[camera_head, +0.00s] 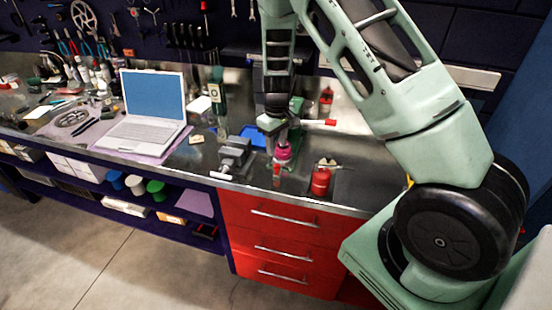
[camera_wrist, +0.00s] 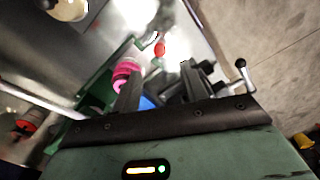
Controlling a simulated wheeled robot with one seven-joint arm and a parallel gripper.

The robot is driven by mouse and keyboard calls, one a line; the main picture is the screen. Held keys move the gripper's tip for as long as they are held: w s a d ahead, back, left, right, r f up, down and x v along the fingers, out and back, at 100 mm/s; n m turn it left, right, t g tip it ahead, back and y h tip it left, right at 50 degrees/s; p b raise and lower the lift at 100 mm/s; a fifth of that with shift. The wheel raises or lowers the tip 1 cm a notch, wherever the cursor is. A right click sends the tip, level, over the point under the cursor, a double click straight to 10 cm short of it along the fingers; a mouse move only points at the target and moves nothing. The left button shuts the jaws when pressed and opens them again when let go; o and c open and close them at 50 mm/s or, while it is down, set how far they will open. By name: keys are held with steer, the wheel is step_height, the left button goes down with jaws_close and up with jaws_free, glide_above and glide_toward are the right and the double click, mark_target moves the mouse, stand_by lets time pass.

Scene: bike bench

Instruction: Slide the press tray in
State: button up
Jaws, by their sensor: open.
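My gripper (camera_head: 272,130) points down over the steel workbench (camera_head: 345,192), beside a pink round part (camera_head: 283,153). In the wrist view my gripper (camera_wrist: 160,82) has its two dark fingers apart, with no object clearly held between them. The pink part (camera_wrist: 124,72) is close beside the left finger there. A flat blue piece (camera_head: 254,135) lies on the bench behind the gripper, and some blue (camera_wrist: 146,102) shows between the fingers. I cannot tell which piece is the press tray. Green metal, perhaps the press, shows behind the pink part, mostly hidden by my arm.
A grey vise (camera_head: 235,156) stands at the bench's front edge, left of the gripper. A red canister (camera_head: 320,181) stands to the right and a red bottle (camera_head: 326,100) at the back. An open laptop (camera_head: 150,108) is further left. Red drawers (camera_head: 285,236) are below.

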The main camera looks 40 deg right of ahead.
mark_target(277, 166)
step_height(277, 166, down, 8)
steer(key=shift+f+p, duration=0.1)
steer(key=shift+p, duration=0.95)
